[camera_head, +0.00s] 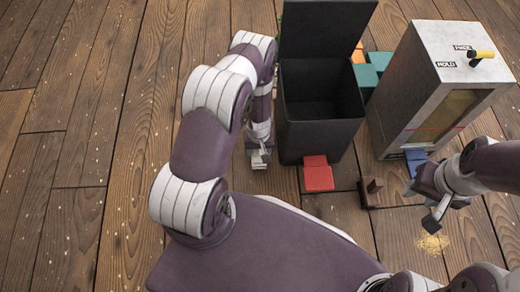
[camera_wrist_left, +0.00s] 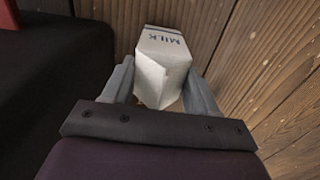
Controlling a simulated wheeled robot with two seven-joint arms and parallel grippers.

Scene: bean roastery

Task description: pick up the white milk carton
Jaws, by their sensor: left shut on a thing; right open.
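The white milk carton (camera_wrist_left: 163,62), with MILK printed in dark letters, is between the two grey fingers of my left gripper (camera_wrist_left: 162,88) in the left wrist view. The left gripper is shut on it. In the head view my left gripper (camera_head: 259,158) points down beside the left side of a black bin, and the carton is hard to make out there. I cannot tell whether the carton touches the floor. My right gripper (camera_head: 437,212) is open and empty at the right, above a small tan pile.
The black bin (camera_head: 318,140) with a raised lid and red pedal (camera_head: 317,173) stands right of my left gripper. A grey metal machine (camera_head: 410,90) with a yellow-handled lever stands further right. A small brown block (camera_head: 370,192) is in front. The plank floor at left is clear.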

